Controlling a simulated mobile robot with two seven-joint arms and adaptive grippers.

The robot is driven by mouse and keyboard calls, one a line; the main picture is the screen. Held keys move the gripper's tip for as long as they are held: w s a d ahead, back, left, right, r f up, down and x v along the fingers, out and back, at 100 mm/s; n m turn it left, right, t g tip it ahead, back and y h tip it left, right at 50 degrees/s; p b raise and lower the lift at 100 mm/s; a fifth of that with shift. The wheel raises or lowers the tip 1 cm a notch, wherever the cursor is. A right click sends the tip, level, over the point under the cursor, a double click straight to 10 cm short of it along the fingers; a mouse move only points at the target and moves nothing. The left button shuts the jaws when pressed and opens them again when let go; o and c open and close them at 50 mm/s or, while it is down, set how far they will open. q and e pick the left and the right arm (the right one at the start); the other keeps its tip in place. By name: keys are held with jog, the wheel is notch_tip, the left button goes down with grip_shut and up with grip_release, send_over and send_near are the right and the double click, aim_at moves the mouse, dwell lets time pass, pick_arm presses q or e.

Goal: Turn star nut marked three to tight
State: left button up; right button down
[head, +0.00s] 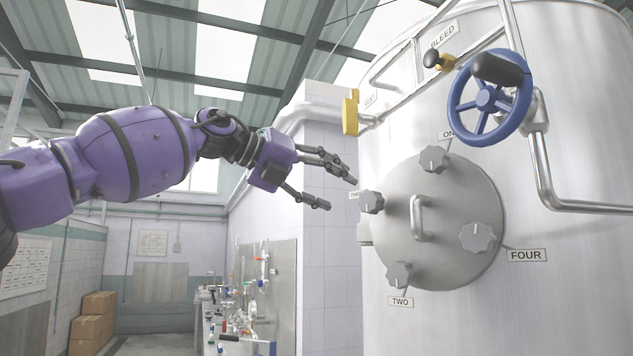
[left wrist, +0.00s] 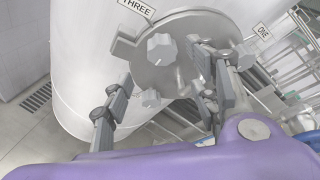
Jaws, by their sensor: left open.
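The grey star nut marked three (head: 370,201) is at the left edge of the round steel hatch (head: 440,255); its small label beside it is mostly unreadable in the head view. In the left wrist view the star nut (left wrist: 161,48) sits below the label THREE (left wrist: 137,8). My left gripper (head: 342,192) is open and empty, its fingers pointing at this nut from the left. In the left wrist view the nut shows beyond and between the open fingers (left wrist: 160,63), apparently untouched. My right gripper is not in view.
Other star nuts stand at labels ONE (head: 434,159), TWO (head: 399,275) and FOUR (head: 478,237). A hatch handle (head: 418,218) sticks out right of nut three. A blue handwheel (head: 490,99) and a yellow fitting (head: 351,112) are above. Free air lies left of the tank.

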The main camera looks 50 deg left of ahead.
pick_arm(q)
jog(key=v, duration=0.3)
jog(key=shift+f, duration=0.1)
